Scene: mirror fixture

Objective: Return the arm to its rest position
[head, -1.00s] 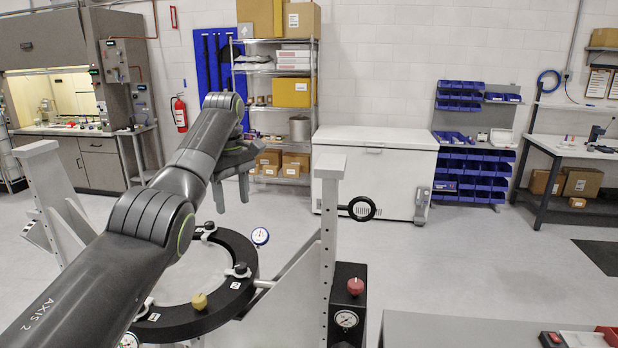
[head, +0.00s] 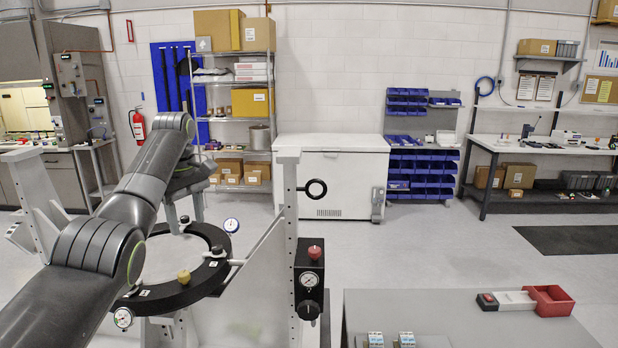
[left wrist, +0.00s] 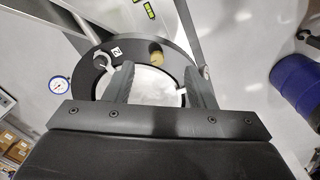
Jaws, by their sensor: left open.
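My left arm reaches in from the left in the head view, and its gripper (head: 185,212) hangs over the far side of the black mirror ring (head: 178,294). The gripper is open and empty, with its fingers apart. In the left wrist view the two fingers (left wrist: 152,82) point at the ring (left wrist: 185,48), with the pale round middle showing between them. A yellow knob (head: 184,276) sits on the ring's near side; it also shows in the left wrist view (left wrist: 155,52). I cannot tell how far the fingertips are from the ring. My right gripper is not in view.
A white upright post (head: 290,230) with a black ring handle stands right of the fixture, beside a black box with a red knob (head: 316,253). The floor beyond is open.

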